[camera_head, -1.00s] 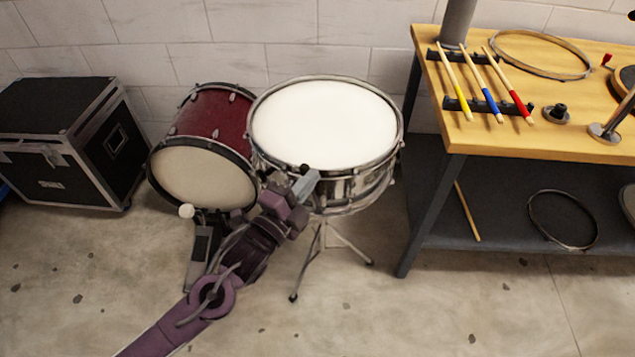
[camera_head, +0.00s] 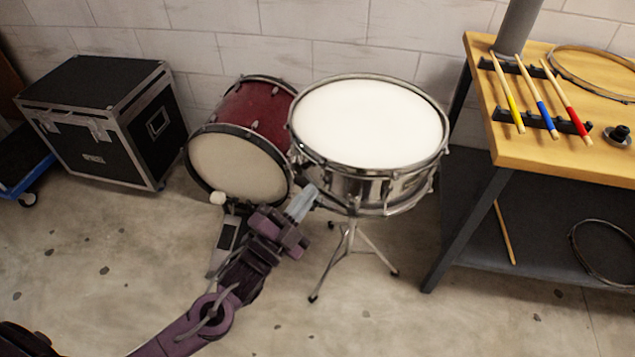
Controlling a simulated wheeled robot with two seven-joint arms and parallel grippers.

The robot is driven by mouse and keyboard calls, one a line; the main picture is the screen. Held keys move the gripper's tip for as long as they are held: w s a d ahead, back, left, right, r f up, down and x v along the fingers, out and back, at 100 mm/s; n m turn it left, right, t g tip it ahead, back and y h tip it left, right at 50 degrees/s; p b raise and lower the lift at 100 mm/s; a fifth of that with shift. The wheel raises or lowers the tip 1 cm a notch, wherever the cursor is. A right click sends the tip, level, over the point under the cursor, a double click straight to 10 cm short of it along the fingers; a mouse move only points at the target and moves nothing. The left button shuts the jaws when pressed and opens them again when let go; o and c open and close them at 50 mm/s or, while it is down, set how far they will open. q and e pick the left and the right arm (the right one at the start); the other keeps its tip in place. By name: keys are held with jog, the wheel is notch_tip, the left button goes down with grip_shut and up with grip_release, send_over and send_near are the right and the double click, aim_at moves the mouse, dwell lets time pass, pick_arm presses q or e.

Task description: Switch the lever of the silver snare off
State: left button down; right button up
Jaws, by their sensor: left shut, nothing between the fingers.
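The silver snare (camera_head: 400,193) stands upright on a tripod stand (camera_head: 348,240), its white head facing up. My left gripper (camera_head: 303,200) is at the lower left of the snare's shell, with its pale fingers shut and empty. The fingertips are close to the shell's front-left side; I cannot tell whether they touch it. The lever is too small to make out clearly, and its position cannot be read. My right gripper is not in view.
A red bass drum (camera_head: 240,165) with a pedal (camera_head: 227,235) stands left of the snare, close to my left arm. A black case (camera_head: 100,120) is at the far left. A wooden bench (camera_head: 510,150) with drumsticks (camera_head: 545,105) is at right. The front floor is clear.

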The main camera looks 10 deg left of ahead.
pick_arm(q)
jog(key=shift+v, duration=1.65)
